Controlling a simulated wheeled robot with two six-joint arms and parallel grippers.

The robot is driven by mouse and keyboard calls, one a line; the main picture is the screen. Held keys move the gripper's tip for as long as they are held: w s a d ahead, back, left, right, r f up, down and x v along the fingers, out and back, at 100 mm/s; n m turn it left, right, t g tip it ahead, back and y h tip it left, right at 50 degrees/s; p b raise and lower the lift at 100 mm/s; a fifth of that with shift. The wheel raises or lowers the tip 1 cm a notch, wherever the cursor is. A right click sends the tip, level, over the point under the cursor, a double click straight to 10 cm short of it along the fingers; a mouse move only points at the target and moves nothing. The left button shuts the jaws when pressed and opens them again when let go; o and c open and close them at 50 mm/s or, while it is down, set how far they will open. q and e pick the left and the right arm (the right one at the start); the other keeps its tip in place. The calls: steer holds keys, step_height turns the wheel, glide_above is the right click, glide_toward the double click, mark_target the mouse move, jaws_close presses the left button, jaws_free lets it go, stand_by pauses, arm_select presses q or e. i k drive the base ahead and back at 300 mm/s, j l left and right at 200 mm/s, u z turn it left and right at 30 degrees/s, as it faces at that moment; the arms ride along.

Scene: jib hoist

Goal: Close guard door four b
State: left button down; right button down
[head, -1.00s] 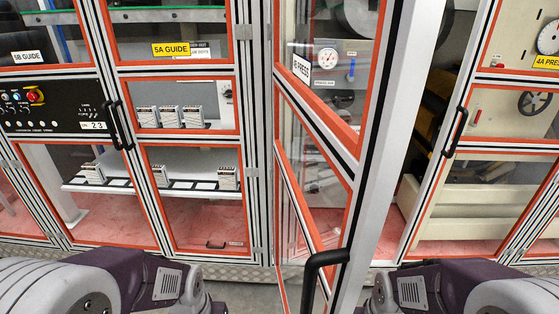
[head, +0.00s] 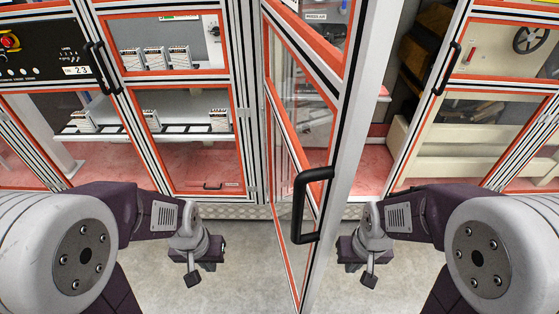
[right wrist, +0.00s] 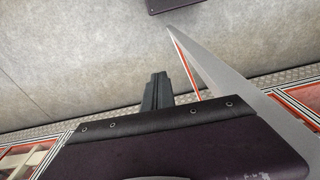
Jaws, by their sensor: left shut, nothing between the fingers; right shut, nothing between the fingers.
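The guard door (head: 352,120) stands swung open toward me in the head view, with clear panes, orange trim and a pale post. Its black bar handle (head: 298,212) is on the near edge. My left gripper (head: 193,280) hangs low to the left of the door, shut and empty. My right gripper (head: 369,280) hangs low to the right of the door, shut and empty, apart from the handle. In the right wrist view its shut fingers (right wrist: 157,92) show over the floor, with a pale orange-edged post (right wrist: 225,80) beside them.
Behind the door is an open bay with a red floor (head: 350,185). To the right is a closed panel with a black handle (head: 447,68). To the left are closed panels with another black handle (head: 102,67) and a control box (head: 40,55). Grey floor (head: 245,265) in front is clear.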

mark_target(349, 84)
steer(key=k+j, duration=0.25)
steer(key=k, duration=0.15)
steer(key=k+j, duration=0.3)
steer(key=k+z, duration=0.05)
